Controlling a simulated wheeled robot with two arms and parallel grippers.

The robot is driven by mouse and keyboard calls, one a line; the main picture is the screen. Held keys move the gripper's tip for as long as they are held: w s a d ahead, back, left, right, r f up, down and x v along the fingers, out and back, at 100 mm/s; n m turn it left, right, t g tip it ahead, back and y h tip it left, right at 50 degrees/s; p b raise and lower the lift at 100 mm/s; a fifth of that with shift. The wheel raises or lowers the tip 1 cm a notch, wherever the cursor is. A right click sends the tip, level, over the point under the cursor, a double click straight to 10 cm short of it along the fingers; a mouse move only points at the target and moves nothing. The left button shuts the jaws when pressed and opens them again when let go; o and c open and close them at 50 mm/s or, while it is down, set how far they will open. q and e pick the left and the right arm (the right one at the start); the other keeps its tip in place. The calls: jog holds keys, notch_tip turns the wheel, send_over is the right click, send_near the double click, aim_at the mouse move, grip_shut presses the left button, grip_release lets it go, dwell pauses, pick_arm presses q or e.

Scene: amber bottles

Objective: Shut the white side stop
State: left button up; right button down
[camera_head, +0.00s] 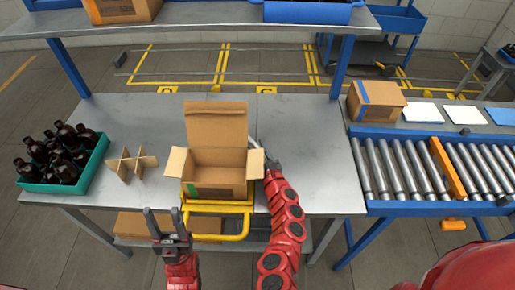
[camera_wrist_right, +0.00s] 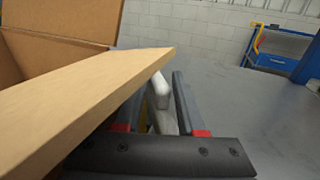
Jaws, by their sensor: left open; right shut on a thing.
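The white side stop (camera_wrist_right: 161,104) shows between the fingers of my right gripper (camera_wrist_right: 164,84) in the right wrist view, close beside a cardboard flap. My right gripper (camera_head: 266,160) is shut on it at the right side of the open cardboard box (camera_head: 217,176) in the head view. There the stop is mostly hidden by the gripper and flap. The box stands on a yellow frame (camera_head: 232,208) at the table's front edge, its lid up and side flaps out. My left gripper (camera_head: 161,220) is open and empty, in front of the table, left of the frame.
A green crate (camera_head: 95,168) of amber bottles (camera_head: 62,150) and a cardboard divider (camera_head: 132,163) are on the left of the table (camera_head: 310,140). A roller conveyor (camera_head: 405,168) with a closed box (camera_head: 375,102) behind it is at right. The table right of my right gripper is clear.

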jog(key=shift+a+r, duration=0.1)
jog(key=shift+a, duration=0.15)
jog(key=c, duration=0.8)
grip_release()
jog(key=o, duration=0.3)
jog(key=shift+a, duration=0.1)
jog(key=shift+s+d, duration=0.35)
jog(key=shift+s, duration=0.1)
jog(key=b+v, duration=0.2)
jog(key=v, duration=1.3)
jog(key=shift+s+d, duration=0.1)
jog(key=shift+d, duration=0.05)
jog(key=shift+s+d, duration=0.1)
jog(key=shift+s, duration=0.45)
